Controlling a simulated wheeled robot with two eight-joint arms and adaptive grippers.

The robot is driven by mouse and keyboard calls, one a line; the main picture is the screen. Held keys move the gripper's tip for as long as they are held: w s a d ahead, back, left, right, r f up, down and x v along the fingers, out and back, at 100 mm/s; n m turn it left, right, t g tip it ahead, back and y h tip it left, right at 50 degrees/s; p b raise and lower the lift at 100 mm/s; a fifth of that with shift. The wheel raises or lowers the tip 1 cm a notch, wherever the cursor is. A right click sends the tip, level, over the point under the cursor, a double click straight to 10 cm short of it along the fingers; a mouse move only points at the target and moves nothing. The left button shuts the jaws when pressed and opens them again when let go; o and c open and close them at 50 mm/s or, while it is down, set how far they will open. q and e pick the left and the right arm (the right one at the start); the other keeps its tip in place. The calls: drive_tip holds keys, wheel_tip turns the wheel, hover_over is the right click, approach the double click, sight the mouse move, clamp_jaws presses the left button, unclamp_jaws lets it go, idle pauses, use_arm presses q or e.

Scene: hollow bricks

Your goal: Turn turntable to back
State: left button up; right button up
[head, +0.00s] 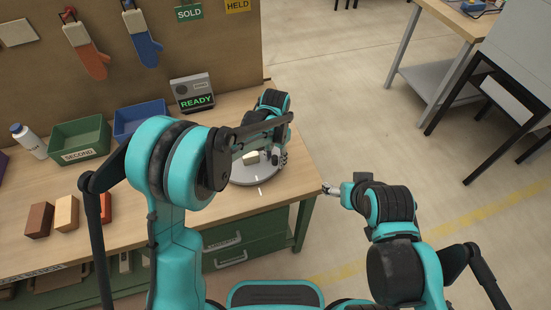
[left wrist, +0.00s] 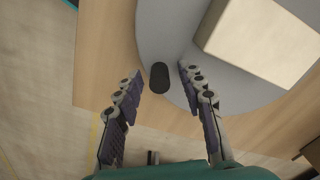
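The turntable (head: 243,178) is a round grey disc on the bench near its right end, partly hidden by my left arm in the head view. It also shows in the left wrist view (left wrist: 172,35). A cream brick (head: 251,157) sits on it, and shows large in the wrist view (left wrist: 262,42). A dark upright peg (left wrist: 159,77) stands near the disc's edge. My left gripper (head: 279,158) is over that edge, its fingers open on either side of the peg with gaps showing. My right gripper (head: 331,190) is off the bench's right corner; its finger opening is too small to judge.
A grey box reading READY (head: 192,92) stands behind the turntable. A green bin (head: 80,140), a blue bin (head: 138,118) and a white bottle (head: 28,141) are at the back left. Several bricks, including a brown one (head: 39,220), lie at the front left.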

use_arm(q)
drive_tip(key=shift+c, duration=0.2)
clamp_jaws()
drive_tip(key=shift+w, duration=0.1)
